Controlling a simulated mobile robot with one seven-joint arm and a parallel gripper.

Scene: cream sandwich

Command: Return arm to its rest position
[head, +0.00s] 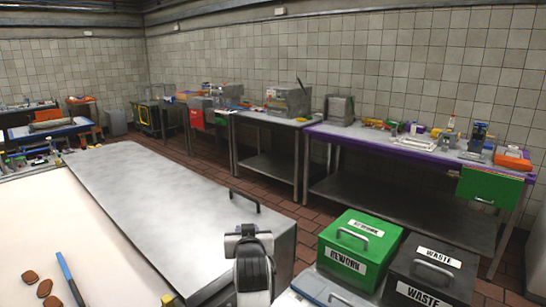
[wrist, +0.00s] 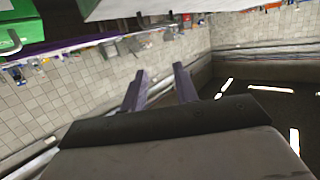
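My gripper (wrist: 160,80) shows in the wrist view with its two dark fingers apart and nothing between them, so it is open and empty. Its fingers stand out against the tiled wall, and the wrist view is tilted, with benches along the top edge. In the head view, part of my own arm (head: 252,268) stands upright at the bottom centre, in front of the steel counter (head: 165,205). The gripper's fingers cannot be made out in the head view.
A green rework bin (head: 345,262) and a black waste bin (head: 425,285) stand to the right of my arm. Several brown pieces (head: 45,288) and a blue-handled tool (head: 68,272) lie on the pale surface (head: 70,225) at the lower left. Benches (head: 405,148) line the back wall. The steel counter top is clear.

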